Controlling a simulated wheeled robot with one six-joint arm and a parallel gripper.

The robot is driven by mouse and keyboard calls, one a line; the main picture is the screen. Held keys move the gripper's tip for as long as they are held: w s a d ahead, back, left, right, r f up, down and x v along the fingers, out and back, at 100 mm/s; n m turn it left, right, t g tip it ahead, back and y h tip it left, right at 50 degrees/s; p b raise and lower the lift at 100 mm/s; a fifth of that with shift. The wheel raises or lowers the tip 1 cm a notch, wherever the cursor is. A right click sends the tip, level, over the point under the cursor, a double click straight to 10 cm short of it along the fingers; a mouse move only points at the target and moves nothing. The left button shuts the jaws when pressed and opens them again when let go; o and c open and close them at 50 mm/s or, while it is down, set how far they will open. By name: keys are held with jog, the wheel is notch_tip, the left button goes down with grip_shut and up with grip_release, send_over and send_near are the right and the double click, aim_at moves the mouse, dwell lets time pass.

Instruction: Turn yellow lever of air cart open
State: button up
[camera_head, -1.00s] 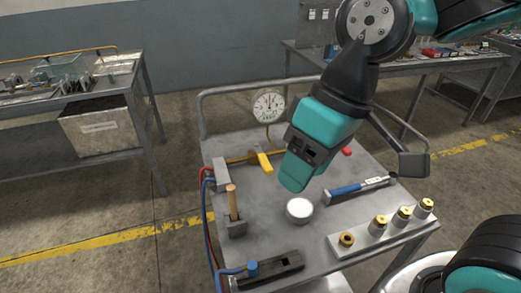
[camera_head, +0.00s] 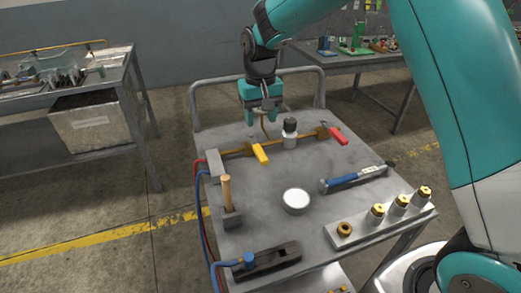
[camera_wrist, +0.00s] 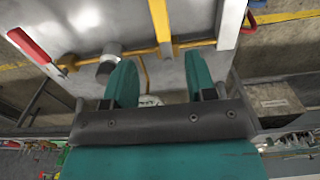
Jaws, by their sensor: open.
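The air cart (camera_head: 300,175) is a grey metal cart with a brass pipe (camera_head: 310,135) along its back. The yellow lever (camera_head: 260,153) sits on the pipe's left part and points crosswise toward the front. It shows at the top middle of the wrist view (camera_wrist: 160,18). My gripper (camera_head: 263,121) is open and empty, pointing down above the cart's back, just behind the yellow lever. In the wrist view, the lever's pivot end lies between the fingertips (camera_wrist: 161,57) in the picture; contact does not show. The pressure gauge is mostly hidden behind my gripper.
A red lever (camera_head: 337,135) and a black-topped fitting (camera_head: 290,132) sit right along the pipe. A rail (camera_head: 194,110) rises behind.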

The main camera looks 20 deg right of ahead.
aim_at(261, 153)
notch_tip(261, 153, down, 11)
jog(key=shift+f+p, duration=0.15)
jog(key=shift+p, duration=0.2)
grip_shut()
